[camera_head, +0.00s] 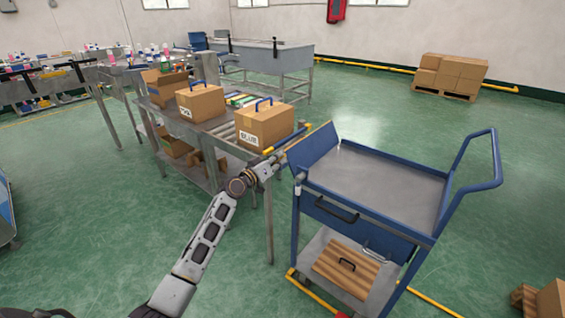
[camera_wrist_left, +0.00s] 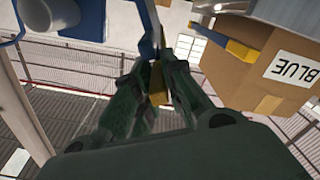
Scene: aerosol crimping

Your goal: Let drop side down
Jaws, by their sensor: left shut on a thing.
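The blue cart (camera_head: 385,180) stands at the right of the table in the head view. Its drop side (camera_head: 316,152) is a blue panel at the cart's left end, leaning out toward the table, with a yellow strip along its outer edge. My left gripper (camera_head: 279,160) is at the near end of that edge. In the left wrist view my left gripper (camera_wrist_left: 158,75) is shut on a yellow part with blue metal (camera_wrist_left: 146,32) right beside it. The fingers hide most of the grasped part. My right gripper is not in view.
A carton labelled BLUE (camera_head: 265,126) stands on the table end close to my left gripper; it also shows in the left wrist view (camera_wrist_left: 262,75). Another carton (camera_head: 201,102) stands farther back. A wooden board with a handle (camera_head: 346,268) lies on the cart's lower shelf. The cart's top tray is empty.

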